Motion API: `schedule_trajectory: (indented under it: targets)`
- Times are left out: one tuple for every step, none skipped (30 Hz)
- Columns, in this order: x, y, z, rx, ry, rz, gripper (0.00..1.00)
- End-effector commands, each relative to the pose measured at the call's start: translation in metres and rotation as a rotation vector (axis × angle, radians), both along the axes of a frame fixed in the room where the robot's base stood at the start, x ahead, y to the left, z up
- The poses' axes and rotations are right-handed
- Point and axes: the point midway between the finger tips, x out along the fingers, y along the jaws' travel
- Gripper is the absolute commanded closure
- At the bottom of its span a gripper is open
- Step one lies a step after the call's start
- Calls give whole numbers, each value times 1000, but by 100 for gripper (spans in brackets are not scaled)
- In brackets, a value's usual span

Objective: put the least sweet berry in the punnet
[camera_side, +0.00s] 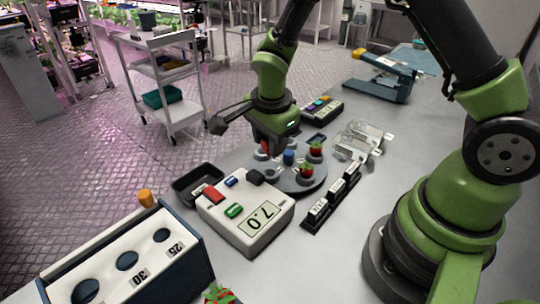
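Two red strawberries with green leaves, one at the back (316,149) and one in front (306,171), sit on the right of a round grey plate (309,186). A small blue piece (289,157) stands near its middle. My gripper (268,150) points down over the plate's left back part. Something red shows at its fingers; I cannot tell whether it is held. Clear plastic containers (358,141), perhaps the punnet, stand right of the plate.
A black rack of white cards (331,197) lies right of the meter. A dark tray (197,183) is left. A box with round holes (130,262) and another strawberry (217,294) are in front. A second display device (322,109) and a blue tool (381,80) stand behind.

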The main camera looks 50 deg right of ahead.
Motion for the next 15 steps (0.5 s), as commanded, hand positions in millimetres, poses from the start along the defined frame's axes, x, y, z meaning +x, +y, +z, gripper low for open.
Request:
schedule_trajectory:
  targets:
    - [1, 0, 11, 1, -8, 0, 68]
    - [1, 0, 16, 1, -6, 0, 68]
    - [1, 0, 22, 1, -6, -1, 68]
    - [1, 0, 26, 1, -6, 0, 68]
    - [1, -1, 29, 1, -5, -1, 68]
    - [1, -4, 32, 1, -3, -2, 68]
    - [1, -8, 34, 1, 0, -3, 68]
    - [1, -13, 34, 3, 2, -6, 68]
    - [1, -21, 34, 6, 5, -7, 68]
    - [0, -29, 33, 7, 7, -8, 68]
    - [0, -39, 32, 10, 9, -9, 68]
    - [-1, -53, 29, 13, 11, -11, 68]
    - [-3, -65, 27, 16, 13, -13, 68]
    - [-5, -77, 25, 18, 13, -13, 68]
    - [-8, -94, 22, 20, 14, -15, 68]
